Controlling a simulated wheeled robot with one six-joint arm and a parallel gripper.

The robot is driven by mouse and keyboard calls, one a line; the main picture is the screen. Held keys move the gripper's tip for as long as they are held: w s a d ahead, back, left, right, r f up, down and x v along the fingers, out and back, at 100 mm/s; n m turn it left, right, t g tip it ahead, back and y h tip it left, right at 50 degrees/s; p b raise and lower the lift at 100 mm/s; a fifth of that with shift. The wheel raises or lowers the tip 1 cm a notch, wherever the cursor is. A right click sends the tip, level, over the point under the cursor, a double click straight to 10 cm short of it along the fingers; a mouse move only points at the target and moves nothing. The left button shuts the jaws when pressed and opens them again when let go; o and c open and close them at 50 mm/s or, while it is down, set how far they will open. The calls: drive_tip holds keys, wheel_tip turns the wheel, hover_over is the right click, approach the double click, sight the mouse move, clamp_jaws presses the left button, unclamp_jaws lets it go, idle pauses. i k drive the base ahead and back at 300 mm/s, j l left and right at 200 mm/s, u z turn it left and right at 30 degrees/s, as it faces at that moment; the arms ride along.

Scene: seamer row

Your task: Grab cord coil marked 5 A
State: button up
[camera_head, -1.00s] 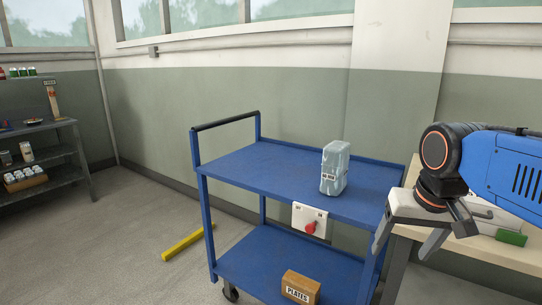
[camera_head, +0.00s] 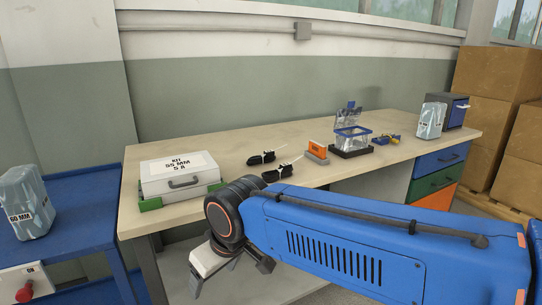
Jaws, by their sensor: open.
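Two black cord coils lie on the wooden workbench (camera_head: 225,205), each with a white tie and tag. The farther coil (camera_head: 258,159) lies to the right of the kit case. The nearer coil (camera_head: 275,174) lies just in front and to the right of it. Their tags are too small to read, so I cannot tell which is marked 5 A. My gripper (camera_head: 230,283) is open and empty. It points down in front of the bench's front edge, below the top, to the left of and nearer than both coils.
A white case (camera_head: 180,178) marked "KIT 55 MM 5 A" sits in a green tray. An orange-labelled block (camera_head: 317,151), a clear bin (camera_head: 352,138) and a wrapped pack (camera_head: 431,121) stand farther right. A blue cart (camera_head: 85,200) is left. Cardboard boxes (camera_head: 490,85) stand right.

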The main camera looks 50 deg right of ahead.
sight(269, 156)
drive_tip(key=z, duration=1.1)
